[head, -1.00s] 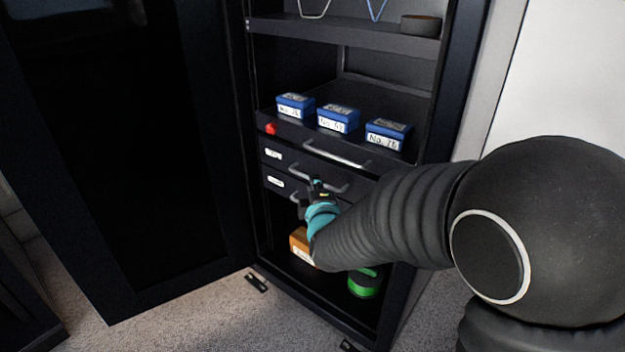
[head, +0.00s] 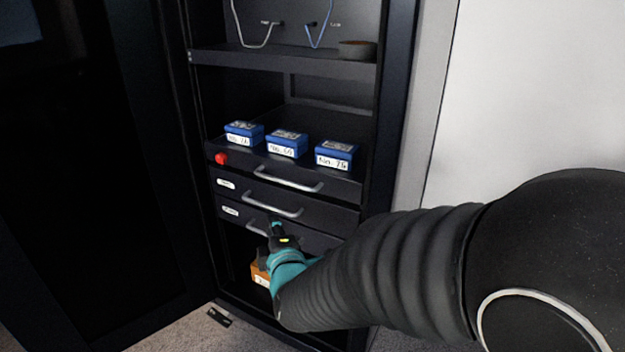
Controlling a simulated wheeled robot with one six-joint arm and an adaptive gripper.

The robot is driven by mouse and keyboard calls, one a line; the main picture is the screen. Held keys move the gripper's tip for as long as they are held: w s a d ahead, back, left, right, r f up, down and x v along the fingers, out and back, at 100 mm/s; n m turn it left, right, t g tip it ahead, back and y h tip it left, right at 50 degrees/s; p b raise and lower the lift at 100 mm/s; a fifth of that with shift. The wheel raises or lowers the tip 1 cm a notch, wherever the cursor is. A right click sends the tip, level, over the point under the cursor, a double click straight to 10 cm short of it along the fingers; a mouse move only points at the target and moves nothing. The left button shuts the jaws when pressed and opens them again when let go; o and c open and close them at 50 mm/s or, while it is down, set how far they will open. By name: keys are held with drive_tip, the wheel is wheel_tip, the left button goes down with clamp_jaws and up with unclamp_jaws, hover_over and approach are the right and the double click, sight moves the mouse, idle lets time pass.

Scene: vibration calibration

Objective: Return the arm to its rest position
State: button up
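My arm (head: 400,265) reaches in from the lower right toward an open dark cabinet. My gripper (head: 277,230) is at its end, past a teal wrist section, in front of the lower drawers. It is small and seen from behind, so I cannot tell whether its fingers are open or shut. I see no object clearly held in it. It overlaps the lowest drawer handle (head: 257,228) in the picture, and I cannot tell whether they touch.
Drawers with bar handles (head: 272,205) look shut. An orange box (head: 260,276) sits low, partly hidden. The cabinet door (head: 120,180) stands open at left. A white wall (head: 530,90) is at right.

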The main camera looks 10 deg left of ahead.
drive_tip(key=s+f+m+g+h, duration=0.1)
drive_tip(key=s+f+m+g, duration=0.4)
drive_tip(key=f, duration=0.4)
drive_tip(key=s+d+f+m+g+h, duration=0.1)
drive_tip(key=s+d+m+g+h, duration=0.1)
drive_tip(key=s+d+m+g, duration=0.25)
drive_tip(key=s+d+r+m+h+p, duration=0.1)
drive_tip(key=s+d+r+m, duration=0.3)
drive_tip(key=d, duration=0.6)
drive_tip(key=s+d+r+m+h+p, duration=0.2)
drive_tip(key=s+d+r+m, duration=0.2)
drive_tip(key=d+r, duration=0.3)
drive_tip(key=s+d+r+m+h+p, duration=0.1)
drive_tip(key=s+d+r+m, duration=0.2)
drive_tip(key=d, duration=1)
wheel_tip(320, 180, up, 3)
drive_tip(key=shift+s+d+m+t+h+p, duration=0.2)
drive_tip(key=shift+s+m+t+h+p, duration=0.15)
drive_tip(key=shift+m, duration=0.3)
